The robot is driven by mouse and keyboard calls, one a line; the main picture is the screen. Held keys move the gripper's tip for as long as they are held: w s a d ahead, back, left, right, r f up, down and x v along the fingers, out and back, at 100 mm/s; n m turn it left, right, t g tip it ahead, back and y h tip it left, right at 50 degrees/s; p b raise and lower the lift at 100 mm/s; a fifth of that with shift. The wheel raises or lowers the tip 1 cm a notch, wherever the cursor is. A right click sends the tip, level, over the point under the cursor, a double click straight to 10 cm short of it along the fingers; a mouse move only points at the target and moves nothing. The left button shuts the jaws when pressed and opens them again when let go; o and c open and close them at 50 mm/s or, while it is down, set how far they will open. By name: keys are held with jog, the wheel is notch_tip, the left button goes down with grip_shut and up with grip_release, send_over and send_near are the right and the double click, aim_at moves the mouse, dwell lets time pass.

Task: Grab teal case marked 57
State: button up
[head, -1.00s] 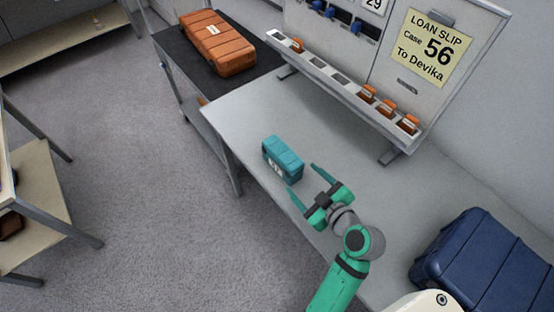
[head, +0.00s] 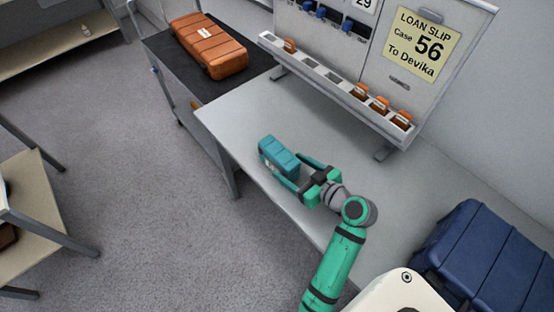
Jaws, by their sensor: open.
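The small teal case (head: 279,155) stands on the grey table (head: 228,120) near its left edge. Its marking is too small and too covered to read now. My gripper (head: 292,172) is open, with its two green fingers reaching to either side of the case's near right end. I cannot tell whether the fingers touch the case.
A blue case (head: 478,258) lies at the right. An orange case (head: 208,45) lies on a dark-topped cart (head: 165,62) at the back left. A rack (head: 325,83) with small orange items and a "LOAN SLIP Case 56 To Devika" sign (head: 426,45) stands behind.

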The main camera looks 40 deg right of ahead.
aim_at(279, 157)
jog(key=x, duration=0.5)
jog(key=shift+w+r, duration=0.15)
jog(key=shift+r, duration=0.25)
jog(key=shift+w+f, duration=0.2)
jog(key=shift+w, duration=0.4)
jog(key=shift+c, duration=0.7)
jog(key=c, duration=1.4)
jog(key=shift+r, duration=0.15)
